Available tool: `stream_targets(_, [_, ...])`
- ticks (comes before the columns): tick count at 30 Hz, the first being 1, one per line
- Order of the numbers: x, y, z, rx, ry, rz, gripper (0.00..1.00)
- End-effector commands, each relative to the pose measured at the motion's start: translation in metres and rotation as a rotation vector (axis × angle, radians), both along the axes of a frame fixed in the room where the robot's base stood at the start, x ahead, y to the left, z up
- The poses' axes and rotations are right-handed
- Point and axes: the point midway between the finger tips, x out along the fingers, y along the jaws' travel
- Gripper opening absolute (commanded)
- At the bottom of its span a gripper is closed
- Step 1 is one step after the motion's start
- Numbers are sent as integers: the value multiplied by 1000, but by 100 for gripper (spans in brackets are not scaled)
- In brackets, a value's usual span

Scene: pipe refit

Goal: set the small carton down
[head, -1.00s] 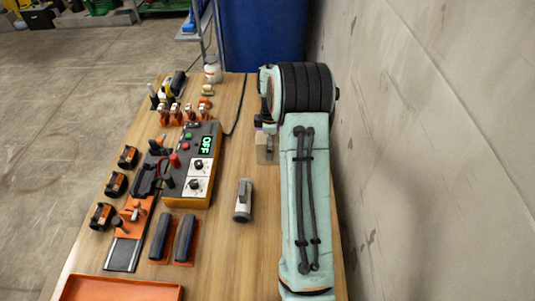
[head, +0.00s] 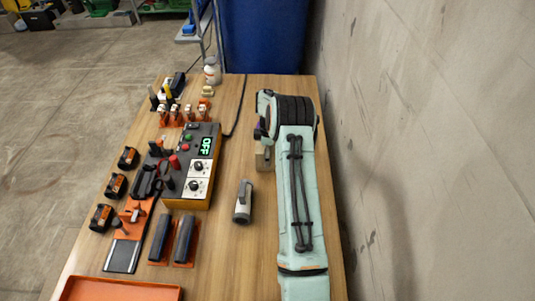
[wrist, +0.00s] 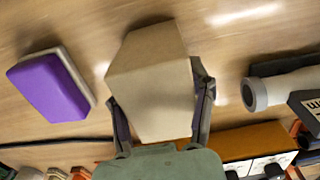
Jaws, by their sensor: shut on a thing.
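The small carton (wrist: 150,75) is a plain tan box, gripped between the two dark fingers of my gripper (wrist: 160,105) in the wrist view. In the head view the carton (head: 262,157) shows partly at the left edge of my arm, over the right side of the table. My arm hides the rest of it and most of the gripper there. The carton is close above or on the wood; I cannot tell whether it touches.
A purple block (wrist: 50,85) with a pale base lies beside the carton. A grey-and-white cylindrical tool (head: 243,202) lies nearer the table's middle. A control box (head: 193,165) reading OFF stands left. A concrete wall (head: 430,150) runs along the right.

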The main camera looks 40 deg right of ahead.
Motion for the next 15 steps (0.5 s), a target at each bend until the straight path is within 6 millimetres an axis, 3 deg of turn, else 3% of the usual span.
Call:
stream_targets(1, [0, 0, -1, 0, 0, 0, 57])
stream_targets(3, [0, 0, -1, 0, 0, 0, 78])
stream_targets(15, [0, 0, 5, -1, -1, 1, 80])
